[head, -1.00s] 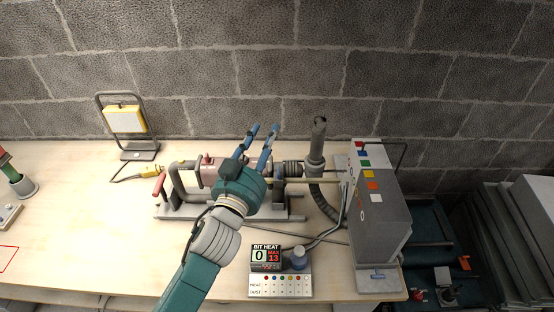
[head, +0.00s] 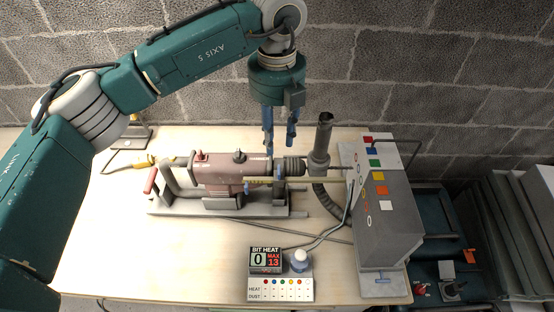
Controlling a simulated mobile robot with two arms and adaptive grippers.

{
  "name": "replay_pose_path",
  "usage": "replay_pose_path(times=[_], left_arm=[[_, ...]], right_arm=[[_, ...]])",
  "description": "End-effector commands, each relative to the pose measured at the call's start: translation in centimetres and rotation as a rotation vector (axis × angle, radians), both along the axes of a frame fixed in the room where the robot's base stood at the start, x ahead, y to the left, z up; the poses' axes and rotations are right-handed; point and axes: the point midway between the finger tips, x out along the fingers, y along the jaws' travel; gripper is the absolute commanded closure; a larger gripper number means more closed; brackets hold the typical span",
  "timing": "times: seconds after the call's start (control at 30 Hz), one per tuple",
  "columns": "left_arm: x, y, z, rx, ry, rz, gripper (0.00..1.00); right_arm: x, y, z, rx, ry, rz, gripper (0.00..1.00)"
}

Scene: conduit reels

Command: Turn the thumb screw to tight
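My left gripper (head: 279,143) points down with its two blue fingers apart and nothing between them. It is above or behind the front end of the maroon drill (head: 222,173); the exact depth is hard to tell. The drill lies level on a grey stand (head: 180,207). A small blue part (head: 246,188), which may be the thumb screw, shows low on the drill's side by a pale yellow rod (head: 325,180). I cannot tell how tight either is. My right gripper is out of view.
A dark upright tube (head: 323,140) with a hose stands right of the drill's front. The table's left front is clear.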

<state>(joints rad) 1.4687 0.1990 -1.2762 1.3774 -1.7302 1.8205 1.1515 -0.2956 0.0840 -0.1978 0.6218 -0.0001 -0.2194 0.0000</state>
Motion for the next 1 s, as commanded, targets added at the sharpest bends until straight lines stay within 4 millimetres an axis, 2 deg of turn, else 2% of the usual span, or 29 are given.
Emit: replay_pose_path(times=[0.27, 0.4, 0.6, 0.77, 1.0], left_arm=[[-0.2, 0.1, -4.3, 0.001, 0.008, 0.000, 0.69], [-0.2, 0.0, -6.9, 0.000, 0.007, -0.002, 0.69], [-0.2, -0.1, -9.5, -0.002, 0.005, -0.002, 0.69], [-0.1, -0.1, -10.3, -0.003, 0.002, -0.003, 0.69], [-0.1, -0.1, -10.4, -0.003, 0.002, -0.003, 0.71]], right_arm=[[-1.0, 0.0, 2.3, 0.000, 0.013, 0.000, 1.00], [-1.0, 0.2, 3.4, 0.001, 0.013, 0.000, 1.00], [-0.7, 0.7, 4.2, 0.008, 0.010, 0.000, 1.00], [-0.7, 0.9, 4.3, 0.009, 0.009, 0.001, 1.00], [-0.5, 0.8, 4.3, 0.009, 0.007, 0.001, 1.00]])
